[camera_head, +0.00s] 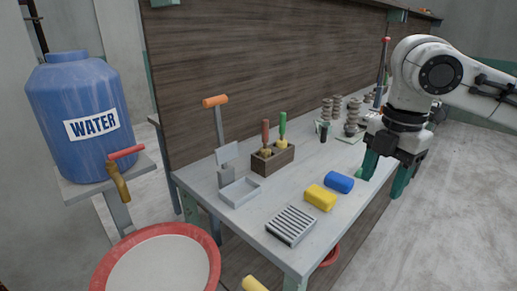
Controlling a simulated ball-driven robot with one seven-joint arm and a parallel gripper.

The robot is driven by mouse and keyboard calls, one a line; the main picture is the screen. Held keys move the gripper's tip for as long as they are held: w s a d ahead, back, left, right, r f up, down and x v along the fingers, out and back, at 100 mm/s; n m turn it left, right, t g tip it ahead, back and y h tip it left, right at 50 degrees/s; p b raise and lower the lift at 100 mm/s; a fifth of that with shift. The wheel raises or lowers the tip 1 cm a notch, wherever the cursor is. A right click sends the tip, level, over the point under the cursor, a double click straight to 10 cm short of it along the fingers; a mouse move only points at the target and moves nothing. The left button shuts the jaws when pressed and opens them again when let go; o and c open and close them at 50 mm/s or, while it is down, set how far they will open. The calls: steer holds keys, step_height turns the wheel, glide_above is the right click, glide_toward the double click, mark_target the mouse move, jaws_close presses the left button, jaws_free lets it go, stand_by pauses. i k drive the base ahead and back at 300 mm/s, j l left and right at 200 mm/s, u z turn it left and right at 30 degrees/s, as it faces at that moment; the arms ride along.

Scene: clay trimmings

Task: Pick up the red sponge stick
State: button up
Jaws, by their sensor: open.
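The red sponge stick (265,133) stands upright in a small brown wooden holder (282,162) on the grey workbench, red handle up and a yellowish sponge part at the holder's rim. A green-handled sponge stick (282,124) stands close to its right in the same holder. Their lower ends are hidden by the holder. My gripper (386,177) is at the right, beside the bench's right edge, with its two teal fingers apart, pointing down and empty. It is well to the right of the red stick and apart from it.
A blue block (339,182), yellow block (320,197), slatted grey dish (291,226) and white tray (240,192) lie nearer. An orange-topped stand (219,118) rises left of the holder. Stacked discs (352,115) stand behind. A wooden panel (260,70) backs the bench.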

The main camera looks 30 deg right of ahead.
mark_target(264, 152)
steer(key=i, duration=1.65)
